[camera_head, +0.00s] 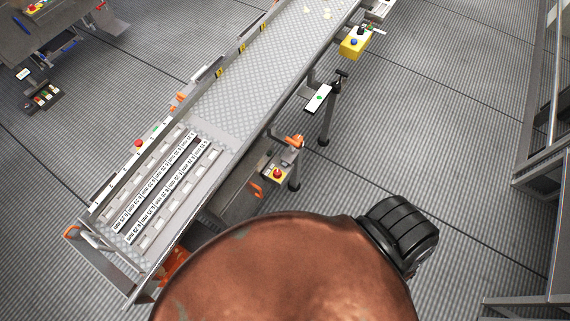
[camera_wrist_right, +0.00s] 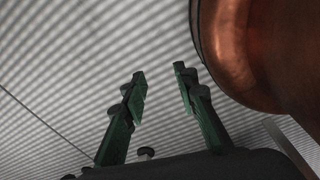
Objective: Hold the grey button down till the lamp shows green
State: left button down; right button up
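My right gripper (camera_wrist_right: 159,75) shows in the right wrist view, its two green fingers apart with nothing between them. My left gripper is not in view. In the head view a white plate with a green spot (camera_head: 319,97) sits by the conveyor's right side; I cannot tell whether the spot is a lamp. A yellow box (camera_head: 354,43) with a blue and a dark knob is farther back. I cannot make out a grey button in either view.
The floor (camera_head: 460,140) to the right is clear.

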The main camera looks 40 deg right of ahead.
grip_shut()
dwell(1.3)
